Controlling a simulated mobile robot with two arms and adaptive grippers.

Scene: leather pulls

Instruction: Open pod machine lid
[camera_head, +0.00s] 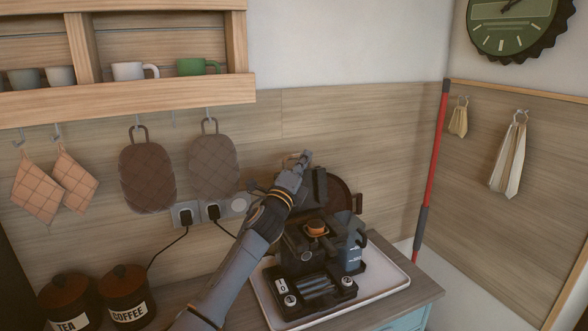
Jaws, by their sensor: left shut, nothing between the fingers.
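The black pod machine (300,246) stands on a white tray on the counter. An orange round piece (316,227), possibly a pod, shows on its top. A dark flat piece (319,187) stands upright at the back of the machine and looks like its raised lid; my arm hides part of its left side. My left gripper (302,158) is shut and empty, just above and left of this upright piece. I cannot tell whether they touch. My right gripper is out of view.
The white tray (393,281) sits near the counter's right end. A brown round board or pan (345,197) leans behind the machine. Tea (70,303) and coffee (128,297) canisters stand at left. Plugs and cords are on the wall, below a shelf (150,100) with mugs.

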